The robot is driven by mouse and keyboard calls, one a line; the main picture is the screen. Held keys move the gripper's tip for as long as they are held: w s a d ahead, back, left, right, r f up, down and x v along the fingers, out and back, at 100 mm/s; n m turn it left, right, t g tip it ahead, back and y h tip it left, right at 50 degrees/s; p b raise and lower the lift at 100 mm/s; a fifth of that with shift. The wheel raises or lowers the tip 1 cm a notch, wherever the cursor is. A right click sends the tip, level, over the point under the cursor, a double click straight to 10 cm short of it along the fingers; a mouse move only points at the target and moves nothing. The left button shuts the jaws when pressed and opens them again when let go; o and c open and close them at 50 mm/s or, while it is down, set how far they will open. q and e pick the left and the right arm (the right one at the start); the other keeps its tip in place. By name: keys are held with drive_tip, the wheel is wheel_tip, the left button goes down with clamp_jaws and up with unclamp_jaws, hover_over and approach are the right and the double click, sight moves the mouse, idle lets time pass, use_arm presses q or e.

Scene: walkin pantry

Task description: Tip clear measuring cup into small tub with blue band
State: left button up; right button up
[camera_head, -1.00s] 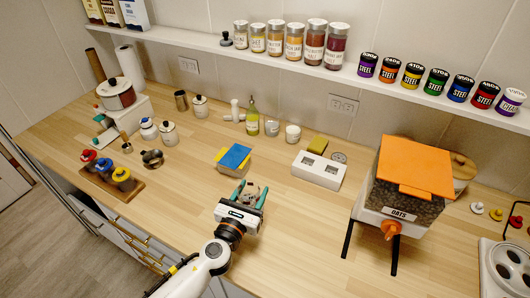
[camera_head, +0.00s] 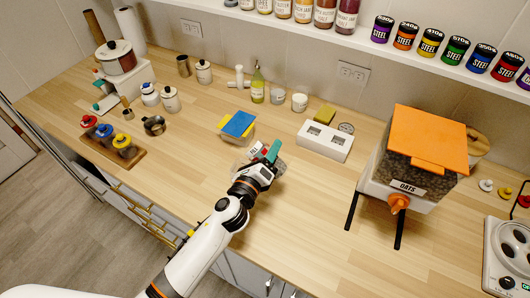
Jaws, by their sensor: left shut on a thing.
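My left gripper (camera_head: 270,153) is over the middle of the counter, with its teal fingers shut on a clear, greyish cup (camera_head: 279,167). The cup is mostly hidden by the gripper, so its contents and exact tilt cannot be told. A small clear tub (camera_head: 235,137) with blue and yellow on top stands just beyond and left of the gripper, apart from it. A small white jar with blue near its top (camera_head: 149,96) stands at the far left. I cannot tell for sure which of these is the tub with the blue band. My right gripper is not in view.
An orange-topped oats dispenser (camera_head: 405,185) on black legs stands at right. A wooden rack (camera_head: 113,152) with coloured-top jars is at left. The front middle counter is clear.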

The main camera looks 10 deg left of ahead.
use_arm(q)
drive_tip(key=shift+f+n, duration=0.3)
drive_tip(key=shift+n, duration=0.5)
drive_tip(key=n+b, duration=0.1)
drive_tip(key=n, duration=0.1)
drive_tip(key=f+n+b, duration=0.1)
drive_tip(key=shift+a+f+n, duration=0.1)
drive_tip(key=shift+f+n, duration=0.2)
drive_tip(key=shift+n, duration=0.1)
drive_tip(key=n, duration=0.3)
drive_tip(key=shift+w+a+f, duration=0.1)
drive_tip(key=shift+a+f, duration=0.25)
drive_tip(key=shift+f, duration=0.05)
drive_tip(key=n, duration=0.1)
drive_tip(key=n+p, duration=0.1)
drive_tip(key=shift+w+a+r+n, duration=0.15)
drive_tip(key=shift+a+r+n, duration=0.15)
drive_tip(key=shift+r+n, duration=0.1)
drive_tip(key=shift+a+r+n+p, duration=0.1)
drive_tip(key=shift+a+n+p, duration=0.1)
drive_tip(key=shift+n+p, duration=0.3)
drive_tip(key=shift+r, duration=0.1)
wheel_tip(320, 180, up, 4)
drive_tip(key=p, duration=0.3)
drive_tip(key=shift+p, duration=0.35)
